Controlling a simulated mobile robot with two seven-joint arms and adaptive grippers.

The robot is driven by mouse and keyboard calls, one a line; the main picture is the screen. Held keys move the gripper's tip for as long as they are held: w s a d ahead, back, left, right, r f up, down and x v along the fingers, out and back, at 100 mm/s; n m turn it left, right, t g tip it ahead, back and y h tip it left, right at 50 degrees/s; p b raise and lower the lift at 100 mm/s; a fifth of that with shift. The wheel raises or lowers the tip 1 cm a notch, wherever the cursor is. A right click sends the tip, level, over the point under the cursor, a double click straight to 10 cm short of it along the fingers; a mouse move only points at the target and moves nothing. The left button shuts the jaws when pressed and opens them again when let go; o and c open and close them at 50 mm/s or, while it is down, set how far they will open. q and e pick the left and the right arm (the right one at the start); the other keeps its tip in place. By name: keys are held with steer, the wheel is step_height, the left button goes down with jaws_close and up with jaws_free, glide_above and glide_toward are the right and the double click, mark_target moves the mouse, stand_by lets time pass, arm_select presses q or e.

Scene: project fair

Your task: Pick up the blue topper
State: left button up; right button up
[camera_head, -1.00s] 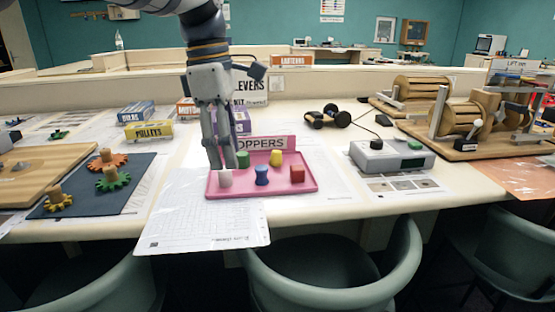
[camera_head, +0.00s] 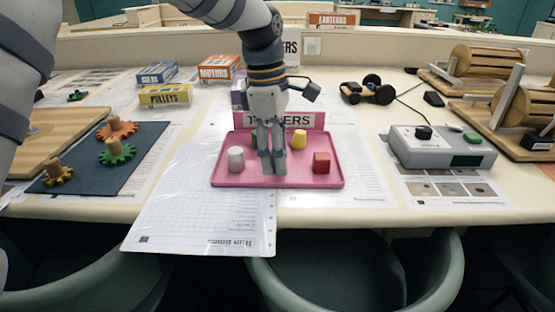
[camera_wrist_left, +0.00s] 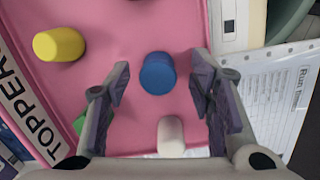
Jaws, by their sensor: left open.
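The blue topper (camera_wrist_left: 157,73) stands on the pink tray (camera_wrist_left: 105,25) in the left wrist view, in the gap between the fingertips of my left gripper (camera_wrist_left: 160,84). Its sides look clear of both fingers. In the head view my left gripper (camera_head: 273,168) points down over the middle of the tray (camera_head: 225,182) and hides the blue topper. It is open and empty. My right gripper is not in view.
Around it on the tray stand a white topper (camera_head: 236,159), a yellow topper (camera_head: 299,139), a red topper (camera_head: 321,162) and a partly hidden green topper (camera_head: 258,140). A sign (camera_head: 305,120) stands behind. A grey device (camera_head: 440,150) sits to the right.

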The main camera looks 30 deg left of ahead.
arm_select(q)
steer(key=shift+w+f, duration=0.1)
steer(key=shift+f, duration=0.3)
steer(key=c, duration=1)
